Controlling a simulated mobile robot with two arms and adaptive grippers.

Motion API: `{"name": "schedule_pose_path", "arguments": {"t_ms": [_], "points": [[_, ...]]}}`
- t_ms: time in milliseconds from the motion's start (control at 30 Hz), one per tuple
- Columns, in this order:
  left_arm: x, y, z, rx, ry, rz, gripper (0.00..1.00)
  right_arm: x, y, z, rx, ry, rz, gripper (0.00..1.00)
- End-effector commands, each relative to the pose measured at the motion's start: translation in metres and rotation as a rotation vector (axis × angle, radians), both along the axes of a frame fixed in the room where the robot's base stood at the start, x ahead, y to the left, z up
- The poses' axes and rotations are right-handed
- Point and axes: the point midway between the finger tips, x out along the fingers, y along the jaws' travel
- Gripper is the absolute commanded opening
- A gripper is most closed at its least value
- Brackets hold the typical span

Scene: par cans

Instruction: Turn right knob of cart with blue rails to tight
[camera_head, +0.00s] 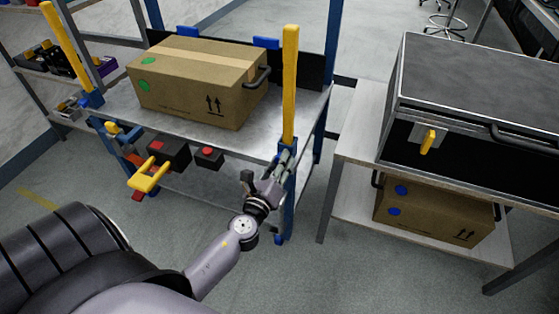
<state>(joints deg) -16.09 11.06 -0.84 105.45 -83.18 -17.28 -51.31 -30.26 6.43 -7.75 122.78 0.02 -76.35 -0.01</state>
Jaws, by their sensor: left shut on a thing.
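The cart with blue rails (318,98) stands ahead, its grey shelf carrying a cardboard box (185,100). A yellow upright (290,85) rises from the blue fitting at its front right corner, and another (62,50) rises at the left corner. My left gripper (284,163) is at the front right corner post, just below the yellow upright. It is shut on the right knob, which its fingers mostly hide. The knob's exact angle cannot be told. My right gripper is out of view.
A table with a black case (480,80) stands close on the right, another box (425,215) below. Floor in front is clear.

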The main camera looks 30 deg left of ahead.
Motion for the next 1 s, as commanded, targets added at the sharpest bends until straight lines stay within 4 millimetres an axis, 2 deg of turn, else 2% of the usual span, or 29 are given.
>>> {"name": "schedule_pose_path", "arguments": {"t_ms": [600,800,1000], "points": [[0.0,0.0,0.0,0.513,0.127,-0.003,0.0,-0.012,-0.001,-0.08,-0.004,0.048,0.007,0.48],[-0.001,0.0,-0.001,0.608,0.15,-0.003,0.0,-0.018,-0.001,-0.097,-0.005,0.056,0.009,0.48],[-0.001,0.0,-0.002,0.655,0.161,-0.003,0.0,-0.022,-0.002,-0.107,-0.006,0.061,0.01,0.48]]}}
